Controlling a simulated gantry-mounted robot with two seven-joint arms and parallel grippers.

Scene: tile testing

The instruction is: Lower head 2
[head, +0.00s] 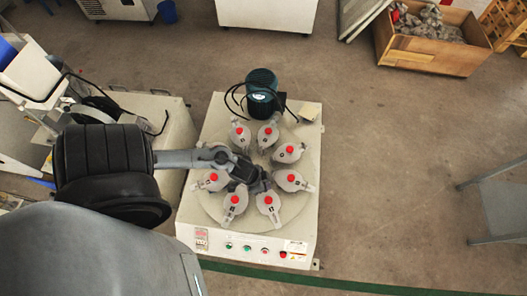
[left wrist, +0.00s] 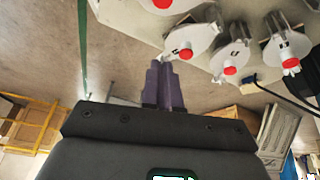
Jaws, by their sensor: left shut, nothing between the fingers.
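Several grey heads with red knobs stand in a ring on the round plate (head: 212,215) of a pale machine. Among them are a front-left head (head: 235,203), a front-right head (head: 268,206) and a right head (head: 294,182). Their number marks are too small to read surely, so I cannot tell which is head 2. My left gripper (head: 262,184) is shut and empty, over the middle of the ring. In the left wrist view its fingers (left wrist: 168,64) point at a head with a red knob (left wrist: 192,40); I cannot tell whether they touch. My right gripper is not in view.
A dark green motor (head: 262,92) with black cables stands behind the ring. Buttons (head: 247,248) line the machine's front panel. A wooden crate of rubble (head: 430,55) and a grey table (head: 503,205) stand to the right, with open floor between.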

